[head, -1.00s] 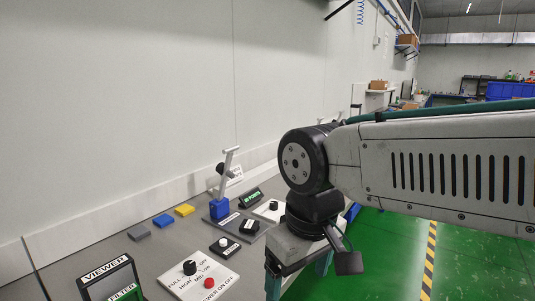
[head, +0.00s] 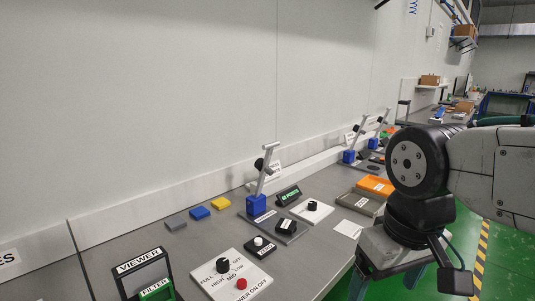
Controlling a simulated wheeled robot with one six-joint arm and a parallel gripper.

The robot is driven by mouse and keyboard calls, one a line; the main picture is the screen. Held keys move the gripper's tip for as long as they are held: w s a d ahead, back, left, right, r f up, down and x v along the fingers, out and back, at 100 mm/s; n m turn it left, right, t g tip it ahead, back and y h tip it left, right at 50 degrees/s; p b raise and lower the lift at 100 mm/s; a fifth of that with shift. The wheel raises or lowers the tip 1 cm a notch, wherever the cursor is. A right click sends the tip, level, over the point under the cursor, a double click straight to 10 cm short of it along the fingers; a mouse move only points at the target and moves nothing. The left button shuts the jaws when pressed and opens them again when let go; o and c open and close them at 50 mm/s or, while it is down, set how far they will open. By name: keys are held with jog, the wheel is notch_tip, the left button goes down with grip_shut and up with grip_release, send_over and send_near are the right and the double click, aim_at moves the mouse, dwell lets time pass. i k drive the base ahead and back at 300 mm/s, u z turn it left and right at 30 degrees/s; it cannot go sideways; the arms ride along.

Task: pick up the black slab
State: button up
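No slab in the head view looks clearly black. The darkest small flat slab is a dark grey slab (head: 175,223) lying on the grey bench, left of a blue slab (head: 199,213) and a yellow slab (head: 221,203). My gripper (head: 388,283) is at the lower right, beyond the bench's front edge and well apart from the slabs. It points down, with its two teal fingers set apart and nothing visible between them. The fingertips run toward the bottom edge of the picture and are partly cut off.
A stand with a blue base and grey lever (head: 257,205) rises right of the slabs. A control panel (head: 231,276) with a red button and a viewer frame (head: 143,272) stand in front. An orange tray (head: 375,185) lies farther right. A white wall runs behind the bench.

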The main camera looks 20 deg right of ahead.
aim_at(284, 225)
jog(key=z, duration=0.05)
jog(key=k, duration=0.5)
jog(key=z, duration=1.35)
jog(key=i, duration=1.05)
jog(key=u, duration=1.8)
